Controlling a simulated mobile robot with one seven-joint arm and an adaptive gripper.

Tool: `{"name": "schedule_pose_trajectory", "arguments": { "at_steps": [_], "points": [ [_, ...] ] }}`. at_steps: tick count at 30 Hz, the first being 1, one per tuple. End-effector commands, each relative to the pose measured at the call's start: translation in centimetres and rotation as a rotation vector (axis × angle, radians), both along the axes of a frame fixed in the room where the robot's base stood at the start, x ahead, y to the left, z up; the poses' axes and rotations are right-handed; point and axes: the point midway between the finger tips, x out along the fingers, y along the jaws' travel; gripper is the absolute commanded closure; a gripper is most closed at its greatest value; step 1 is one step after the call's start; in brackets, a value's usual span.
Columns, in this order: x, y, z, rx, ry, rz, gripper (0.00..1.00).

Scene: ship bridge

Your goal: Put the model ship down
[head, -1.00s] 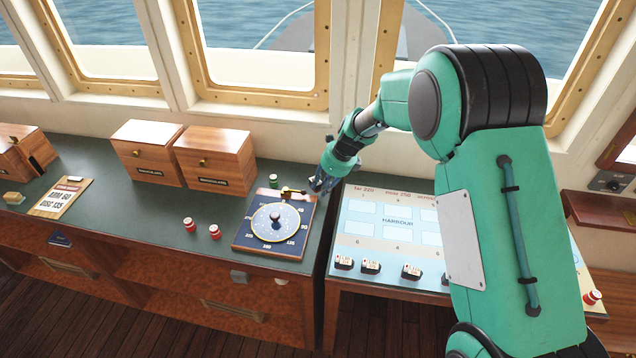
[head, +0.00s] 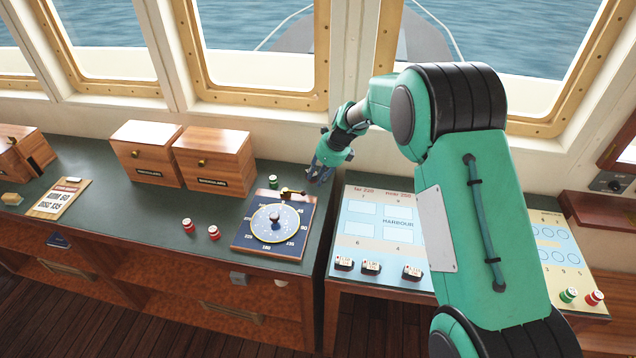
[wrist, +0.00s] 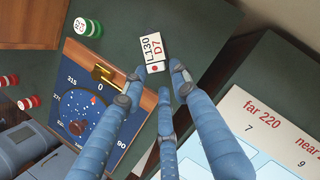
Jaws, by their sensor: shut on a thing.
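The model ship, a small block with a white top marked L130 D7 and a red dot, shows at the fingertips in the wrist view (wrist: 151,50). My gripper (wrist: 153,84) is shut on it over the dark green counter top. In the head view my gripper (head: 319,176) is at the counter's right end, behind the gap beside the chart table; the ship there is hidden or too small to make out. Similar small ships, such as one at the chart's front left (head: 344,264), stand on the harbour chart (head: 372,248).
A blue dial board (head: 242,243) with a brass piece lies left of my gripper. A green-banded can (head: 273,182) stands behind it; two red cans (head: 188,225) stand to its left. Wooden boxes (head: 213,160) are further left. A gap separates counter and chart table.

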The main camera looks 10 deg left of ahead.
Motion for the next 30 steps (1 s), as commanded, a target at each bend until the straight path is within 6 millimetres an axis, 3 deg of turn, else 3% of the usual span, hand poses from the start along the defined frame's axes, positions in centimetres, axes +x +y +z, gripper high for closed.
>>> {"name": "schedule_pose_trajectory", "arguments": {
  "at_steps": [8,19,20,22,30],
  "points": [
    [0.0,0.0,-2.9,-0.001,0.000,0.001,0.93],
    [0.0,0.0,-3.1,-0.001,0.000,0.000,0.93],
    [0.0,0.0,-3.1,-0.001,0.000,0.000,0.68],
    [0.0,0.0,-3.1,-0.001,0.000,0.000,0.54],
    [0.0,0.0,-3.1,-0.001,0.000,0.000,0.53]
  ]
}}
